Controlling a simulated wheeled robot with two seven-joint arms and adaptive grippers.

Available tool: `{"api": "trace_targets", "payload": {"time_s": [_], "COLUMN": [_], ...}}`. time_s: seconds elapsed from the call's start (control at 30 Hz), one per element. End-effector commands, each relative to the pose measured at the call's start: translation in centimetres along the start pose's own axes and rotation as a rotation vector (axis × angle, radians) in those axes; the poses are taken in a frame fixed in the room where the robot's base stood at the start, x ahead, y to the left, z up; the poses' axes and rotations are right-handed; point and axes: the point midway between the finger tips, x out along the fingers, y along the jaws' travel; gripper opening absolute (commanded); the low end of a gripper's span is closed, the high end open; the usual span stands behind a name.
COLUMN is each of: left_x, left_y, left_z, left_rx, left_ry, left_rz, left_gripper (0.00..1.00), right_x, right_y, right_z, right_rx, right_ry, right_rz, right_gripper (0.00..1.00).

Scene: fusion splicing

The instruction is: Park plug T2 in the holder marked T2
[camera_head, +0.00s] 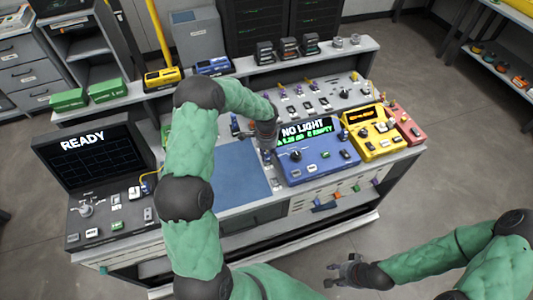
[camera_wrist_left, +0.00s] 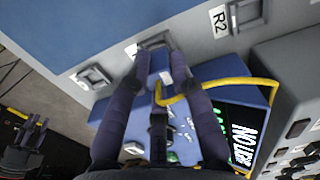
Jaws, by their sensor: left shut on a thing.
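My left gripper (camera_head: 267,157) reaches over the bench, between the blue mat and the blue device. In the left wrist view the left gripper (camera_wrist_left: 162,60) is shut on a small plug (camera_wrist_left: 165,79) with a yellow cable. The plug is at a grey square holder (camera_wrist_left: 152,43), whose label is mostly hidden by a finger. I cannot tell whether the plug is seated in it. A holder labelled R2 (camera_wrist_left: 240,14) is to the upper right, and another holder (camera_wrist_left: 93,77) to the lower left. My right gripper (camera_head: 338,272) is open and empty, off the bench's front.
The blue device (camera_head: 318,160) with a "NO LIGHT" screen stands right of the holders. The blue mat (camera_head: 240,190) lies clear to the left. A splicer with a "READY" screen (camera_head: 92,152) is further left. The yellow cable (camera_wrist_left: 235,82) loops beside my left fingers.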

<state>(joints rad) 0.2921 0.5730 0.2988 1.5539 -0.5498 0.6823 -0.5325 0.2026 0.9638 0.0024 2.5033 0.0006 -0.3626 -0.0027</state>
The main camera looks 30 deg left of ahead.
Motion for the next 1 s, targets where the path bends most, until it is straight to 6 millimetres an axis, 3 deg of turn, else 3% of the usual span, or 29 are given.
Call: {"api": "trace_targets", "payload": {"time_s": [0.87,0.9,0.97,1.0], "left_x": [1.0,1.0,1.0,1.0], "left_y": [0.0,0.0,0.0,0.0], "left_z": [0.0,0.0,0.0,0.0], "left_rx": [0.0,0.0,0.0,0.0], "left_ry": [0.0,0.0,0.0,0.0], "left_rz": [0.0,0.0,0.0,0.0], "left_gripper": [0.0,0.31,0.48,0.5], "right_x": [0.7,0.7,0.7,0.7], "right_y": [0.2,0.2,0.2,0.2], "right_z": [0.0,0.0,0.0,0.0], "right_rx": [0.0,0.0,0.0,0.0], "right_ry": [0.0,0.0,0.0,0.0], "right_rz": [0.0,0.0,0.0,0.0], "right_gripper": [0.4,0.4,0.4,0.4]}}
